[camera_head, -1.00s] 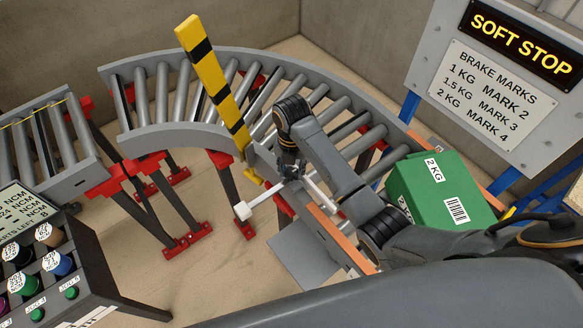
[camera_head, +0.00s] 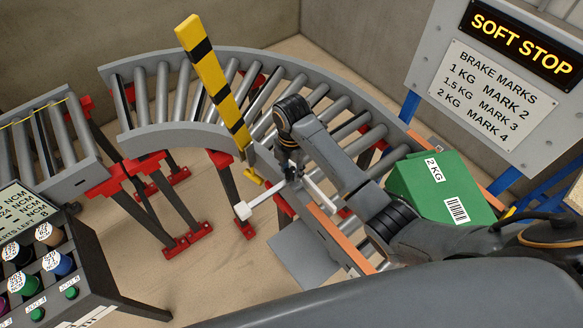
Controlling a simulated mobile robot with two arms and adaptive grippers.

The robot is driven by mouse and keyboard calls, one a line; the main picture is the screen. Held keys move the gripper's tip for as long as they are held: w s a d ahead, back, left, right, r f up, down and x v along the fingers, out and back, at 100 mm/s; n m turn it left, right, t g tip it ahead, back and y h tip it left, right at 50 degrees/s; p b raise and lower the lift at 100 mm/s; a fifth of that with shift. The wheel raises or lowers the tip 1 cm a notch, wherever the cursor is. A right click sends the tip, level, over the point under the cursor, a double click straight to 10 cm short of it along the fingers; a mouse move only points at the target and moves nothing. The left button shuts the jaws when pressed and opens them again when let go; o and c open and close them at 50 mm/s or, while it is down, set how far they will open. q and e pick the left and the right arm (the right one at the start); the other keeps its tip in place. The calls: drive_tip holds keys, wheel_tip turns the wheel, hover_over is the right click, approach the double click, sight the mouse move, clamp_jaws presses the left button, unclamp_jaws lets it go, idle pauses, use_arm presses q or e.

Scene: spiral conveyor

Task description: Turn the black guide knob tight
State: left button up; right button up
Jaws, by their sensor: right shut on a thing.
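My right gripper (camera_head: 290,173) points down by the inner side of the curved conveyor, where a white bar crosses beneath it. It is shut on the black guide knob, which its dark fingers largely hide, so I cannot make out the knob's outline. The yellow and black striped guide arm (camera_head: 212,80) stands tilted just left of the gripper, its lower end near a small yellow part (camera_head: 254,178). My left gripper is not in view.
The curved roller conveyor (camera_head: 192,137) surrounds the work spot. A green 2 KG box (camera_head: 428,201) sits on it at right. A panel of coloured knobs (camera_head: 62,265) stands lower left; a brake-marks sign (camera_head: 492,92) is upper right.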

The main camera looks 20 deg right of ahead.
drive_tip(key=m, duration=0.4)
drive_tip(key=shift+m, duration=0.3)
drive_tip(key=m, duration=0.3)
drive_tip(key=shift+m, duration=0.4)
drive_tip(key=m, duration=1.1)
drive_tip(key=shift+m, duration=0.4)
drive_tip(key=m, duration=0.3)
drive_tip(key=shift+m, duration=0.3)
drive_tip(key=m, duration=0.6)
drive_tip(key=shift+m, duration=0.3)
